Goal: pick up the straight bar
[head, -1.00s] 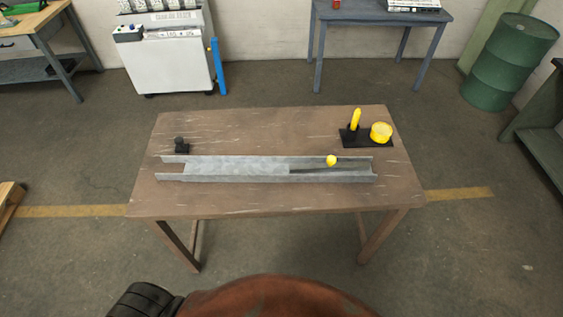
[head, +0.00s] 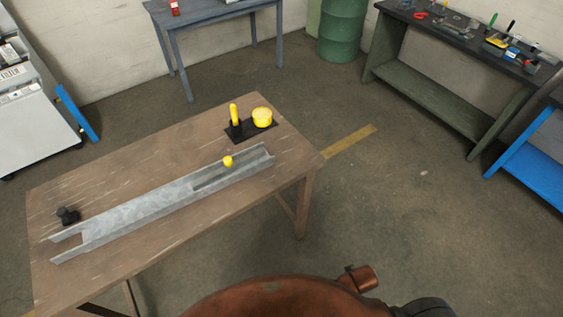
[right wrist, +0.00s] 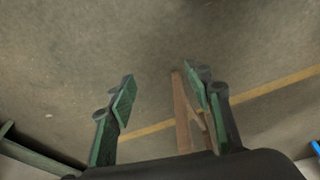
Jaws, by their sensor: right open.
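I cannot single out a straight bar with certainty. In the head view, a long grey metal channel (head: 140,211) lies across the wooden table (head: 110,175), with a yellow ball (head: 228,161) at its right part. A yellow upright peg (head: 234,116) and a yellow round piece (head: 262,116) stand on a black plate (head: 240,134) behind it. In the right wrist view, my right gripper (right wrist: 163,95) is open and empty, pointing at the floor, with a brown wooden leg (right wrist: 182,115) beyond its fingers. My left gripper is not in view.
A small black part (head: 68,215) sits at the table's left. A dark workbench (head: 455,75) with several small tools stands at the back right. A blue bar-like piece (head: 76,113) stands beside the white cabinet (head: 30,110). The floor right of the table is clear.

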